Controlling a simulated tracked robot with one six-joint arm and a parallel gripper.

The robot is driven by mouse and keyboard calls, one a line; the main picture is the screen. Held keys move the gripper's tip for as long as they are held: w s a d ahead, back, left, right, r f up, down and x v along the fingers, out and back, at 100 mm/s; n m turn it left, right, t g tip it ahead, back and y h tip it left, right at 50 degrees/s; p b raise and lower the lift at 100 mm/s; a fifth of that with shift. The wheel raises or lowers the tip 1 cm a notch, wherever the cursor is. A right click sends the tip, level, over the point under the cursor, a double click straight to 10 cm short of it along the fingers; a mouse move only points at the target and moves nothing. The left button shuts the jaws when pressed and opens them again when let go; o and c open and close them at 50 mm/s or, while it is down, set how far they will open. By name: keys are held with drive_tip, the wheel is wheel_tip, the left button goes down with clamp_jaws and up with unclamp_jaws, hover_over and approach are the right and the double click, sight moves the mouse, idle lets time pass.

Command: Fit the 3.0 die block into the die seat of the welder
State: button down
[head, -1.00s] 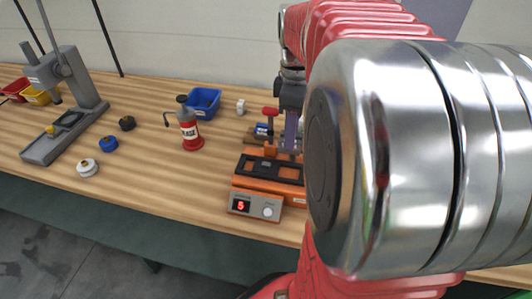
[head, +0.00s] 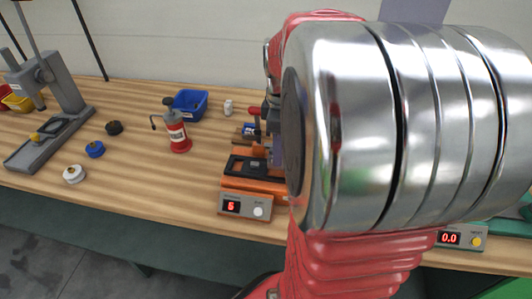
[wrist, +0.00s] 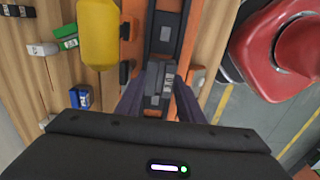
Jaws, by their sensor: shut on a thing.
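The welder is an orange machine with a black top frame (head: 247,167) and a red-lit control panel (head: 244,206), at the middle of the head view. In the wrist view its orange body (wrist: 185,38) runs up the middle with a dark track. My gripper (wrist: 159,92) is shut on a small grey block with a pale label (wrist: 155,72), apparently the die block, over the welder's body. The label is too small to read. I cannot tell whether the block touches the seat, which is partly hidden by the block and fingers. In the head view my arm hides much of the gripper.
Small blocks with white (wrist: 42,48), green (wrist: 66,30) and blue (wrist: 80,97) parts lie left in the wrist view, near a yellow cylinder (wrist: 98,32). Bench front left of the welder is clear.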

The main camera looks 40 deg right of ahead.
drive_tip(key=shift+f, duration=1.85)
drive_tip(key=shift+f, duration=0.1)
drive_tip(key=c, duration=1.2)
unclamp_jaws()
wheel_tip(320, 180, up, 12)
